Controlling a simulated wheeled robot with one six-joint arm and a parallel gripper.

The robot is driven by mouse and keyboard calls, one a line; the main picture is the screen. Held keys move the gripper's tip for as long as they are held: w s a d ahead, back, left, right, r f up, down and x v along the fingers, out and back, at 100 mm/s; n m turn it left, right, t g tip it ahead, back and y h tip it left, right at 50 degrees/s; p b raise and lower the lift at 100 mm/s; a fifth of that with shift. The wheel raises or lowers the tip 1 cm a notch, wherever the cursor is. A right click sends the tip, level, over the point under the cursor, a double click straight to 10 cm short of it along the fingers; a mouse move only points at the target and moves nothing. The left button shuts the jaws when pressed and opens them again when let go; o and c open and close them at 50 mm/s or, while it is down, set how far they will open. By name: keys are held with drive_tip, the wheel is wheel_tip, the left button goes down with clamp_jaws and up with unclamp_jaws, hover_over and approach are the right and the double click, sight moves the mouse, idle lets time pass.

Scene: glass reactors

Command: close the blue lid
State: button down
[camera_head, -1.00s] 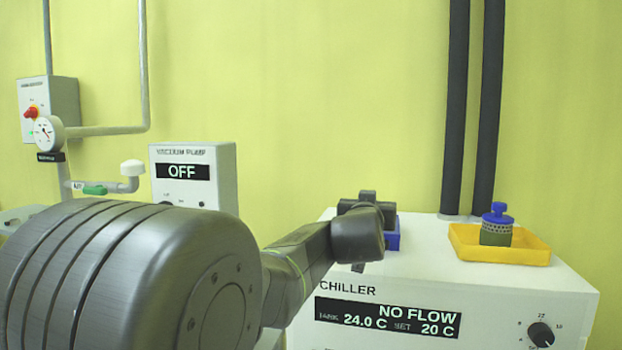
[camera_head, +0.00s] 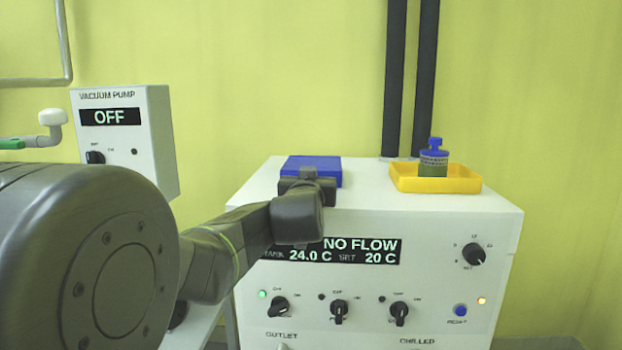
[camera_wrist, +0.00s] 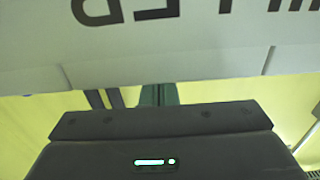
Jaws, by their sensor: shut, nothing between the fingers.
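A flat blue lid (camera_head: 312,166) lies level on the top of the white chiller (camera_head: 370,225), at its back left, in the head view. Its front edge is partly hidden by my gripper (camera_head: 307,184), so I cannot see what is under it. My gripper is at the front of the lid; I cannot tell whether they touch. In the wrist view the gripper fingers (camera_wrist: 158,94) are together and empty, close to the chiller's lettered face (camera_wrist: 190,45), which appears upside down.
A yellow tray (camera_head: 465,184) holding a jar with a blue cap (camera_head: 435,158) stands right of the lid. Two dark hoses (camera_head: 393,80) rise behind. A vacuum pump (camera_head: 125,140) reading OFF is at left. Knobs (camera_head: 474,254) stick out from the chiller's front.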

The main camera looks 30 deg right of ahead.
idle(0.4)
drive_tip(key=p+v, duration=0.3)
drive_tip(key=v, duration=1)
drive_tip(key=shift+s+a, duration=0.3)
drive_tip(key=shift+w+d, duration=0.1)
drive_tip(key=b+x, duration=0.3)
drive_tip(key=x, duration=1)
drive_tip(key=shift+w+d, duration=0.25)
drive_tip(key=shift+s+a, duration=0.1)
